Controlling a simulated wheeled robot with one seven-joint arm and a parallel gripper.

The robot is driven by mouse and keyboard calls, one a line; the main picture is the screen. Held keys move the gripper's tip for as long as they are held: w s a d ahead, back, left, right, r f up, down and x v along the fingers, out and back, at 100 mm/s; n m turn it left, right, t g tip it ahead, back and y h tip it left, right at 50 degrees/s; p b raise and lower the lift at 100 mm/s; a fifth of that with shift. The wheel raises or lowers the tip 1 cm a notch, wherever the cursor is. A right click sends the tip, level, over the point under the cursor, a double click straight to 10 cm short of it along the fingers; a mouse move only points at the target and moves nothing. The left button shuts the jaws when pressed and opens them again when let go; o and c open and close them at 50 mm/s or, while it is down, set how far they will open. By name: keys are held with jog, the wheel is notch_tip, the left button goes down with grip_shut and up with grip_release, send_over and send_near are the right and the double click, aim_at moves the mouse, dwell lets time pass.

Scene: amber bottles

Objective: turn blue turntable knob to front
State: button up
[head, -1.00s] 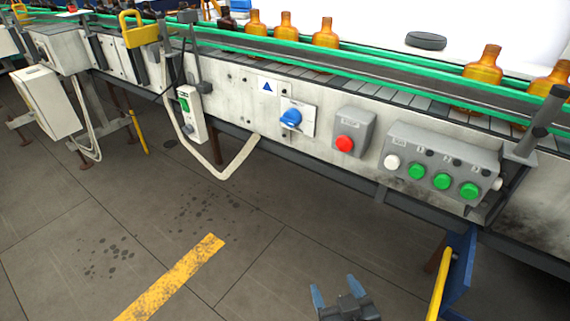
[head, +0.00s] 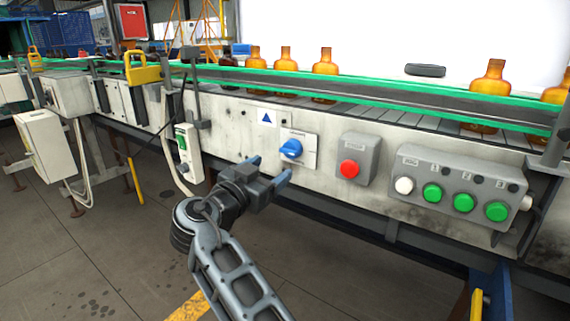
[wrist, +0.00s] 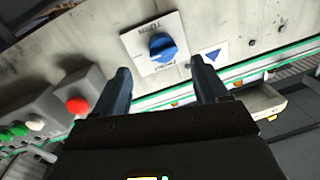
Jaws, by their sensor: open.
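The blue turntable knob (head: 291,149) sits on a white plate (head: 309,152) on the conveyor's pale side panel. My gripper (head: 269,169) is open and empty, just below and to the left of the knob in the head view, apart from it. In the wrist view the knob (wrist: 162,47) shows beyond the gap between the two open fingers (wrist: 162,88).
A red button (head: 349,169) on a grey box and a control box (head: 450,170) with white and green buttons lie to the right. A green-switch box (head: 188,150) hangs to the left. Amber bottles (head: 323,76) stand on the conveyor above. The floor in front is open.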

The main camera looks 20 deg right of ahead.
aim_at(287, 153)
jog(key=shift+r+x, duration=0.25)
jog(key=shift+x, duration=1.7)
jog(key=shift+r+x, duration=0.2)
jog(key=shift+x, duration=1.75)
jog(key=shift+w, duration=0.1)
jog(key=shift+c, duration=0.5)
jog(key=c, duration=0.9)
